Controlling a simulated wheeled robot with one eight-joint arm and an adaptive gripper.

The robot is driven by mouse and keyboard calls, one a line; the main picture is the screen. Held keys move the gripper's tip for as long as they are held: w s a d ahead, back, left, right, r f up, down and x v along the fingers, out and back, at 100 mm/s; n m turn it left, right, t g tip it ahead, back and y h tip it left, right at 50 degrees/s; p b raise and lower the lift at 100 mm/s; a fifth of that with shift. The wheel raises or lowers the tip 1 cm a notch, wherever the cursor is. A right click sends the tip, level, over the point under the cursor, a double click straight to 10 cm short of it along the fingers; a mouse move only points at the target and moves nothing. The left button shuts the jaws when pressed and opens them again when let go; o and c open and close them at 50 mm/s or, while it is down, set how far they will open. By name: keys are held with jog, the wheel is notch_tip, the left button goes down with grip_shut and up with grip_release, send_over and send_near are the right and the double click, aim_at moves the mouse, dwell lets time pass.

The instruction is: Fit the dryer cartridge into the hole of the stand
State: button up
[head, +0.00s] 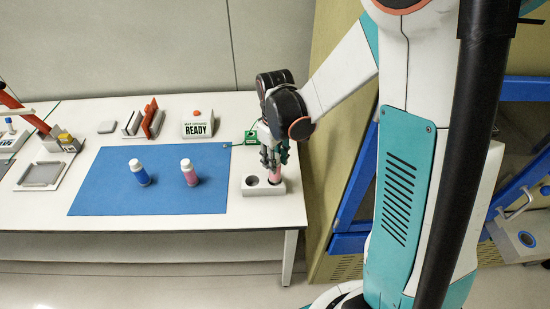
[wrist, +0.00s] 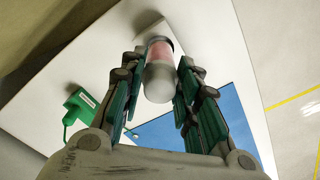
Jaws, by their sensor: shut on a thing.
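My gripper (head: 272,160) is shut on the dryer cartridge (head: 275,175), a pink cylinder, at the right part of the stand. In the wrist view the cartridge (wrist: 160,70) shows a pale rounded near end, a pink body and a dark far rim, between the two fingers of my gripper (wrist: 163,92). The stand (head: 262,190) is a low pale block at the table's right end. Its left hole (head: 252,181) is open and empty. The cartridge's lower end is over or in the right side of the stand; I cannot tell how deep it sits.
A blue mat (head: 110,190) left of the stand bears a blue bottle (head: 140,174) and a pink bottle (head: 189,174), both upright. A READY sign (head: 198,128), a red-and-grey rack (head: 143,122) and a green device (head: 252,137) stand behind. The table's right edge is close to the stand.

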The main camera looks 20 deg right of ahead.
jog(key=shift+f+b, duration=1.8)
jog(key=shift+f, duration=0.4)
jog(key=o, duration=1.2)
notch_tip(320, 180, up, 12)
